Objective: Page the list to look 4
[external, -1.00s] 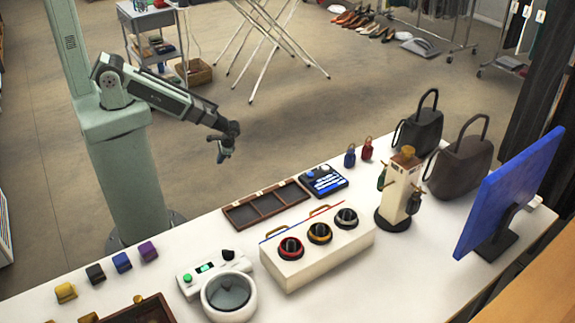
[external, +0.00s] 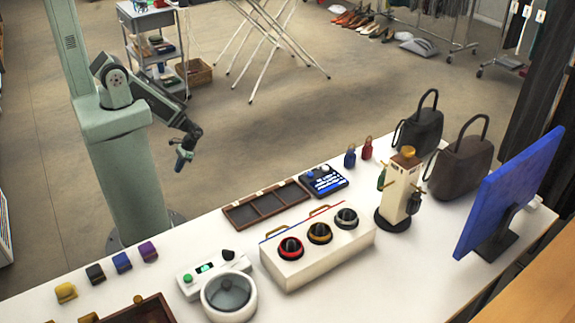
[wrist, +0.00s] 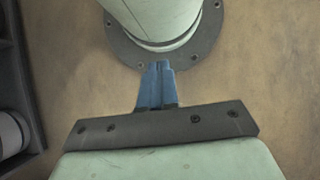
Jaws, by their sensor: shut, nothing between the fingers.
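A small dark device with a blue lit screen (external: 326,184) lies on the white table, just right of the compartment tray; lines of text show on it but are too small to read. It has round light knobs or buttons along its far edge. My gripper (external: 180,163) hangs in the air beyond the table's far edge, left of the device and well apart from it. In the wrist view my gripper's blue fingers (wrist: 157,85) are together with nothing between them, above the floor near my base.
An empty dark tray (external: 266,206) lies beside the device. A white box with three dials (external: 318,246), a white device with a round bowl (external: 228,292), a stand (external: 398,190), bags (external: 457,165) and a blue monitor (external: 510,190) crowd the table. Colored blocks (external: 122,262) sit at left.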

